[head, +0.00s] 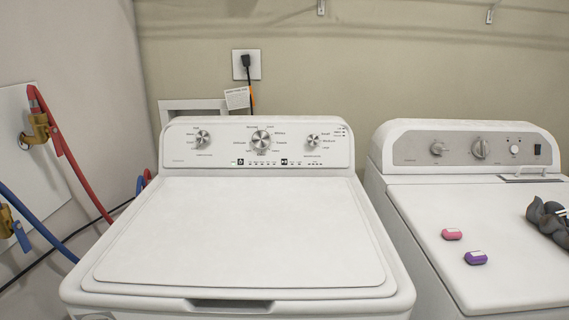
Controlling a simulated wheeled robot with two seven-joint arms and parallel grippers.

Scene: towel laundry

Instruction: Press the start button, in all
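A white top-loading washer (240,235) stands in the middle with its lid shut. Its control panel (225,145) carries three silver knobs, the largest (261,139) in the centre. Below the centre knob are small dark button marks, one at the left (240,162) and one at the right (284,162). Their labels are too small to read, so I cannot tell which is the start button.
A second white machine (430,215) stands at the right with knobs and a dark switch (537,149). Red (75,165) and blue (40,225) hoses run at the left.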

